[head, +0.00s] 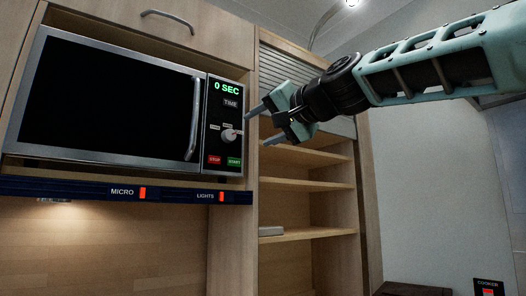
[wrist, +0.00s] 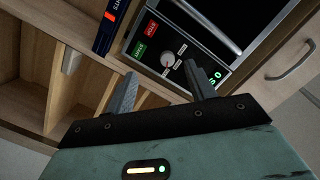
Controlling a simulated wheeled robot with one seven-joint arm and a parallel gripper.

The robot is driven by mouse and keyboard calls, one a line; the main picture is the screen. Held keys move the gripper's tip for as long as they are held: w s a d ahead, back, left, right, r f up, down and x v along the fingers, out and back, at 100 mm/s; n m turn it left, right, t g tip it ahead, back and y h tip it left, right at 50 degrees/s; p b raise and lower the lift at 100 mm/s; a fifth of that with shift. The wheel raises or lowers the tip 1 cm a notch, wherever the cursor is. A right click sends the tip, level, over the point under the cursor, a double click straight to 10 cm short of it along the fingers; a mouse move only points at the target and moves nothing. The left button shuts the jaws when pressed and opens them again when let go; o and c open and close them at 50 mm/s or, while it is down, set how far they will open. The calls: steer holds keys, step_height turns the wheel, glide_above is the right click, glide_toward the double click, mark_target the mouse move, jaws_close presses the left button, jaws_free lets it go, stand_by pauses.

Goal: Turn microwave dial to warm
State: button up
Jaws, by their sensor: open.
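The microwave (head: 108,102) sits in a wooden cabinet at upper left in the head view, its door closed. Its display (head: 227,88) reads 0 SEC. The round light dial (head: 229,134) is on the control panel, between the TIME label and the STOP and START buttons. Small labels surround it, too small to read, so its setting is unclear. My gripper (head: 256,130) is open and empty, just right of the dial. In the wrist view the dial (wrist: 168,60) shows between the two fingertips of my gripper (wrist: 160,69), apparently untouched.
The red STOP button (head: 214,160) and green START button (head: 234,162) lie just below the dial. A dark strip with MICRO (head: 143,193) and LIGHTS (head: 222,196) switches runs under the microwave. Open shelves (head: 305,185) are to the right.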

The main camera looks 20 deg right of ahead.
step_height(320, 180, up, 3)
steer(key=d+t, duration=0.1)
steer(key=d, duration=0.2)
steer(key=p, duration=0.7)
glide_toward(232, 134)
steer(key=shift+m+h, duration=0.3)
steer(key=shift+m, duration=0.1)
steer(key=x, duration=0.7)
steer(key=shift+s+a+r, duration=0.1)
steer(key=shift+a+r, duration=0.1)
steer(key=shift+a, duration=0.05)
steer(key=shift+w+a+f+p, duration=0.1)
steer(key=shift+w+p, duration=0.15)
steer(key=shift+w, duration=0.15)
steer(key=shift+w+a+f+p, duration=0.1)
steer(key=shift+w+p, duration=0.1)
steer(key=shift+w, duration=0.15)
steer(key=c, duration=1)
